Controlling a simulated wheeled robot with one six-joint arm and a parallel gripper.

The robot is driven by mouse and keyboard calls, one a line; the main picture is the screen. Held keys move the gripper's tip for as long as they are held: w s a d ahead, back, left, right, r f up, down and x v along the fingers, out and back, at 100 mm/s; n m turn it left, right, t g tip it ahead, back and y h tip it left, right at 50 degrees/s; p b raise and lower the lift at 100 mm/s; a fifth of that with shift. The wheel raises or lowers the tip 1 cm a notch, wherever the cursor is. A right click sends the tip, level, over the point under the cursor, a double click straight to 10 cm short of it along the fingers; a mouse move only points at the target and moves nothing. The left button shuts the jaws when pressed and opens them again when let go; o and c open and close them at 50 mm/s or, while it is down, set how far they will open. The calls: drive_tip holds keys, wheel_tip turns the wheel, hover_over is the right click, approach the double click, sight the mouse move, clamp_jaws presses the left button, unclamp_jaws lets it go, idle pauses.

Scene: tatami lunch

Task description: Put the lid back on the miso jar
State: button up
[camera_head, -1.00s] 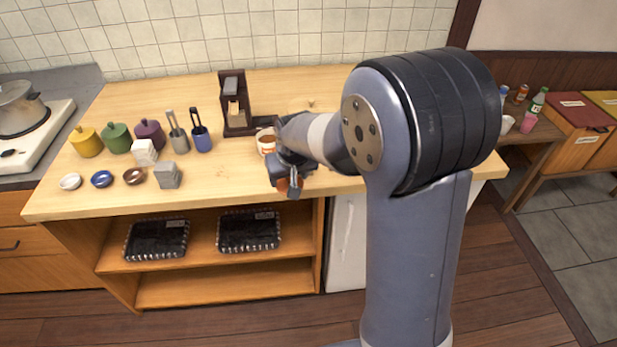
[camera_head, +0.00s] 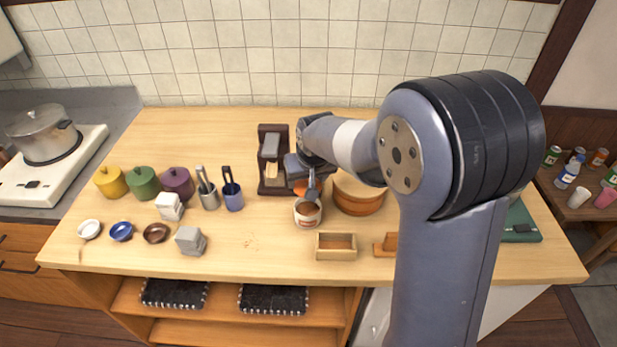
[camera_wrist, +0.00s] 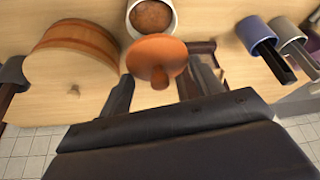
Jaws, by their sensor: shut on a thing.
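The miso jar (camera_head: 307,215) is a white pot with a label, standing open on the counter with brown miso inside. It also shows at the top of the wrist view (camera_wrist: 133,22). The orange round lid (camera_wrist: 150,48) is in my gripper (camera_wrist: 161,76), its knob between the two dark fingers. In the head view, the lid (camera_head: 300,188) appears just behind and above the jar's mouth, beside my gripper (camera_head: 311,184). In the wrist view the lid overlaps the jar's near rim; the height between them is hard to tell.
A round wooden tub (camera_head: 358,200) stands close to the jar's right. A dark wooden stand (camera_head: 271,178) is behind left, and a blue cup (camera_head: 233,200) with utensils is left. A small wooden box (camera_head: 336,254) lies in front.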

drive_tip(key=shift+f+b, duration=2.1)
drive_tip(key=shift+f, duration=0.95)
drive_tip(key=shift+f+b, duration=0.15)
drive_tip(key=shift+b, duration=0.3)
drive_tip(key=o, duration=1.3)
drive_tip(key=shift+r+p, duration=2.5)
drive_tip(key=shift+r, duration=1.05)
drive_tip(key=shift+c, duration=0.3)
